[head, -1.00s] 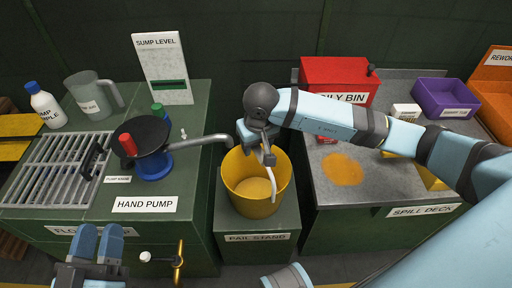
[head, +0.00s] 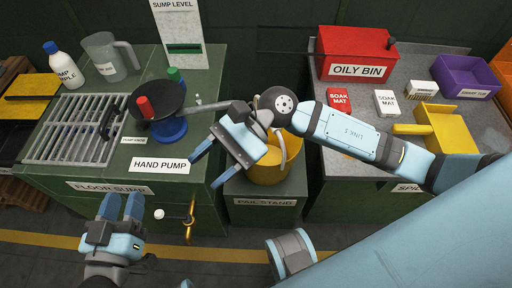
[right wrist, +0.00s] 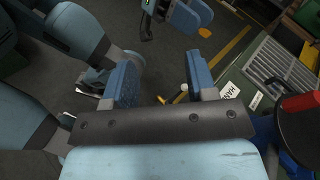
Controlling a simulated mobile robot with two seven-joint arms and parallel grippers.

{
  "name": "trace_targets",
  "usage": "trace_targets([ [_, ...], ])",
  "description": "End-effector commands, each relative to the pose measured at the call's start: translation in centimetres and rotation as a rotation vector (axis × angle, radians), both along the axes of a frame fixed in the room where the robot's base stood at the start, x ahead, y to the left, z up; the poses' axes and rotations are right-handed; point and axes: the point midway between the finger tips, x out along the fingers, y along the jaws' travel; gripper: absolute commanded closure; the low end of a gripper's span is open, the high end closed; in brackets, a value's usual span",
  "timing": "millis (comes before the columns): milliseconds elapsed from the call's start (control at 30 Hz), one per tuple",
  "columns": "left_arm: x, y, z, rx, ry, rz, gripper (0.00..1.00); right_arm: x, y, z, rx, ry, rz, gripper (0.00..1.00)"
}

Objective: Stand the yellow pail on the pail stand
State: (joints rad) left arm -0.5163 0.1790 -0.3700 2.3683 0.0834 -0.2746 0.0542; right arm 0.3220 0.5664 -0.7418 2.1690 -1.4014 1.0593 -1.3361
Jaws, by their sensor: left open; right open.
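The yellow pail (head: 268,174) stands upright on the green pail stand (head: 263,212), partly hidden behind my right gripper and wrist. Its pale curved handle (head: 283,150) shows beside my wrist. My right gripper (head: 206,168) is open and empty, in front and left of the pail, with its fingers pointing left and down. In the right wrist view its two fingers (right wrist: 162,75) are apart with nothing between them. My left gripper (head: 122,207) is open and empty, low in front of the floor sump counter.
The hand pump (head: 168,128) with its black funnel and spout stands left of the pail, near a grate (head: 75,133). On the spill deck (head: 355,190) are the red oily bin (head: 355,45), soak mats, a yellow scoop (head: 445,128) and a purple tray (head: 462,75). A brass valve (head: 189,222) sticks out in front.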

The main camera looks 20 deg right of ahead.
Motion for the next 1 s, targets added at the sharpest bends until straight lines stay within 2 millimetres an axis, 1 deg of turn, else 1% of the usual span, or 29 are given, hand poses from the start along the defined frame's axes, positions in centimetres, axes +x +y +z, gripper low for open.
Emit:
trace_targets([
  [33,0.0,0.0,0.0,0.000,0.000,0.000,0.57,-1.0,1.0,1.8,0.123,0.212,-0.058,0.48],
  [67,0.0,0.0,0.0,0.000,0.000,0.000,0.57,-1.3,1.2,2.9,0.190,0.344,-0.090,0.48],
  [100,0.0,0.0,0.0,0.000,0.000,0.000,0.57,-1.3,1.3,4.4,0.279,0.524,-0.129,0.48],
  [133,0.0,0.0,0.0,0.000,0.000,0.000,0.57,-1.2,1.3,5.3,0.343,0.664,-0.154,0.48],
  [167,0.0,0.0,0.0,0.000,0.000,0.000,0.57,-1.0,1.0,6.2,0.406,0.805,-0.173,0.48],
  [200,0.0,0.0,0.0,0.000,-0.001,0.000,0.57,-0.5,0.5,7.1,0.488,0.998,-0.195,0.48],
  [267,0.0,0.0,0.0,0.000,-0.001,0.000,0.57,0.4,-0.5,7.9,0.607,1.291,-0.214,0.48],
  [300,0.0,0.0,0.0,0.000,-0.001,0.000,0.57,1.1,-1.4,8.0,0.683,1.491,-0.217,0.48],
  [367,0.0,0.0,0.1,0.000,-0.001,0.000,0.57,2.2,-2.9,7.5,0.797,1.791,-0.206,0.48],
  [400,0.0,0.0,0.1,0.000,-0.001,0.000,0.57,2.8,-3.9,6.8,0.871,1.991,-0.190,0.48],
  [433,0.0,0.0,0.1,0.000,-0.001,0.000,0.57,3.2,-4.6,6.1,0.927,2.141,-0.169,0.48],
  [467,0.0,0.0,0.1,0.000,-0.001,0.000,0.57,3.5,-5.3,5.2,0.980,2.286,-0.145,0.48],
  [500,0.0,0.0,0.1,-0.001,-0.002,0.000,0.57,3.7,-6.2,3.9,1.050,2.471,-0.105,0.48],
  [600,0.0,0.0,0.1,-0.001,-0.002,0.000,0.57,3.5,-7.8,0.5,1.201,2.871,0.020,0.48],
  [633,0.0,0.0,0.1,-0.001,-0.002,0.000,0.57,3.2,-8.2,-0.4,-1.180,-2.828,-0.061,0.48],
  [700,0.0,0.0,0.1,-0.001,-0.003,0.001,0.57,2.6,-8.7,-2.2,-1.098,-2.639,-0.130,0.48],
  [800,0.0,0.0,0.1,-0.001,-0.003,0.001,0.57,1.9,-9.0,-3.8,-1.024,-2.467,-0.190,0.48],
  [900,0.0,0.0,0.2,-0.001,-0.003,0.001,0.57,1.5,-9.1,-4.5,-0.992,-2.394,-0.215,0.48],
  [1000,0.0,0.0,0.2,-0.001,-0.003,0.001,0.57,1.5,-9.1,-4.5,-0.986,-2.384,-0.219,0.48],
])
